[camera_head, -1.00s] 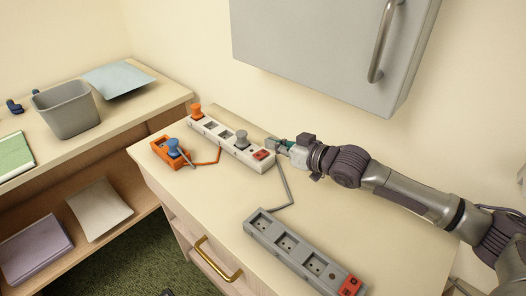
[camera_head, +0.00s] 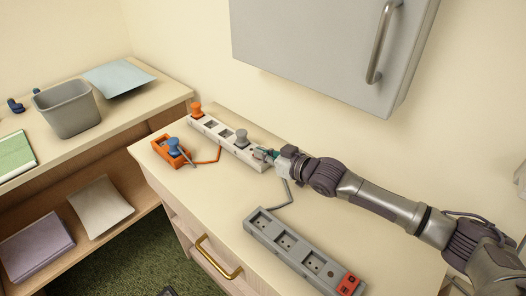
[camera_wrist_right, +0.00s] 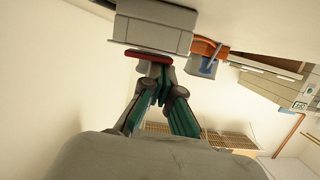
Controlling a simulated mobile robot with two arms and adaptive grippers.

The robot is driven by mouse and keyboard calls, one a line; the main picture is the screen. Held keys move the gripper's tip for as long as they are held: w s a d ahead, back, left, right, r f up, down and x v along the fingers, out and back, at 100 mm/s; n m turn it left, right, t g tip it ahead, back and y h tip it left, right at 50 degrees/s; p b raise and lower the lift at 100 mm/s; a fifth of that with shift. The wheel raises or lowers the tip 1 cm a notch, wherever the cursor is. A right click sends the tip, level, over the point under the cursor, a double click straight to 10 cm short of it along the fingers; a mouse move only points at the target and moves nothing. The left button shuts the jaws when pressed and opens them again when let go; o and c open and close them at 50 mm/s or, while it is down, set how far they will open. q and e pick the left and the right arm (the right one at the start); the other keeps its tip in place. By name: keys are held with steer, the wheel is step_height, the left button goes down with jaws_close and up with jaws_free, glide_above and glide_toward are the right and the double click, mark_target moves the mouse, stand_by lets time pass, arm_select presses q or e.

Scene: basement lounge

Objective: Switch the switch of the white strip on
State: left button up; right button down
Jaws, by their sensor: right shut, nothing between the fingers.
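In the right wrist view the red switch (camera_wrist_right: 148,55) shows on the strip's end (camera_wrist_right: 152,28). The shut fingertips (camera_wrist_right: 157,78) are right at it; I cannot tell whether they touch. The switch's position cannot be read. My left gripper is not in view.
A grey strip (camera_head: 287,247) with a red switch (camera_head: 348,284) lies nearer the front, its cable running towards the white strip. An orange block (camera_head: 165,155) with a blue plug (camera_head: 174,145) sits left. A grey wall cabinet (camera_head: 320,45) hangs above.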

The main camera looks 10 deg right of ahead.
steer(key=shift+f, duration=0.1)
steer(key=r+p, duration=0.4)
steer(key=shift+a+r, duration=0.25)
steer(key=shift+r, duration=0.1)
steer(key=b+v, duration=0.1)
steer(key=v, duration=0.9)
steer(key=shift+s+a+f+b, duration=0.25)
steer(key=shift+s+b, duration=0.05)
steer(key=shift+s, duration=0.05)
